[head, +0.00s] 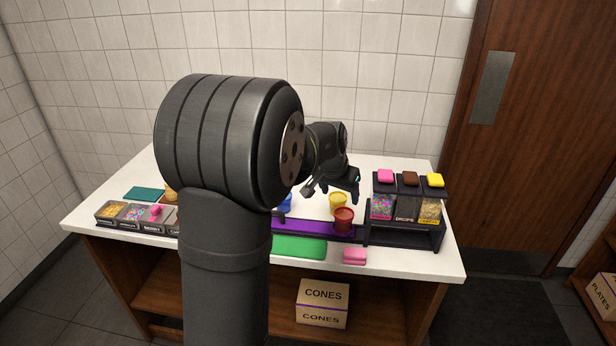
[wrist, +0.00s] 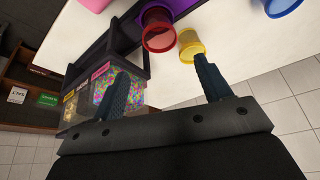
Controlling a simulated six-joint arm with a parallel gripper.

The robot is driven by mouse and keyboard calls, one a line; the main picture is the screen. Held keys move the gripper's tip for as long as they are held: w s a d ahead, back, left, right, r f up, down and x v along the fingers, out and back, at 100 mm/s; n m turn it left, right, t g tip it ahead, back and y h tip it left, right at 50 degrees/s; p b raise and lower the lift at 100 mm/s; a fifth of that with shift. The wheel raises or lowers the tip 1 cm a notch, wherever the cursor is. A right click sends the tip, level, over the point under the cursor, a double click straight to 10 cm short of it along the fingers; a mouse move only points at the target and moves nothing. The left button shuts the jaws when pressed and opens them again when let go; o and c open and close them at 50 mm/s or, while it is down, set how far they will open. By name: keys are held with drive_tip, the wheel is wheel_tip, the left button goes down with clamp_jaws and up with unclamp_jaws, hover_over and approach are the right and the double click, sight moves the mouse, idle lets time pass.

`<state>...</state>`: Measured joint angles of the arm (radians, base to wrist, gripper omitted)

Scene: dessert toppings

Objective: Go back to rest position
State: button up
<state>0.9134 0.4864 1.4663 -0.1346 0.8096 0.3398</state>
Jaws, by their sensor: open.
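My gripper (head: 332,190) is open and empty above the right half of the white counter, left of the topping dispenser. In the wrist view its two fingers (wrist: 160,85) stand wide apart with nothing between them. A red cup (head: 344,220) stands on the purple strip (head: 300,226) below and right of my gripper. A yellow cup (head: 338,203) stands just behind the red one. A blue cup (head: 286,203) is partly hidden by my arm. In the wrist view the yellow cup (wrist: 190,44) appears near one fingertip; I cannot tell whether they touch.
The dispenser rack (head: 405,232) with pink, brown and yellow lids stands at the counter's right. A row of topping bins (head: 133,213) sits at the left. A green mat (head: 299,247) and a pink block (head: 355,256) lie at the front. My arm hides the counter's middle.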

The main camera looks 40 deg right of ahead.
sight(344, 214)
drive_tip(key=x, duration=1.2)
drive_tip(key=shift+r, duration=1.25)
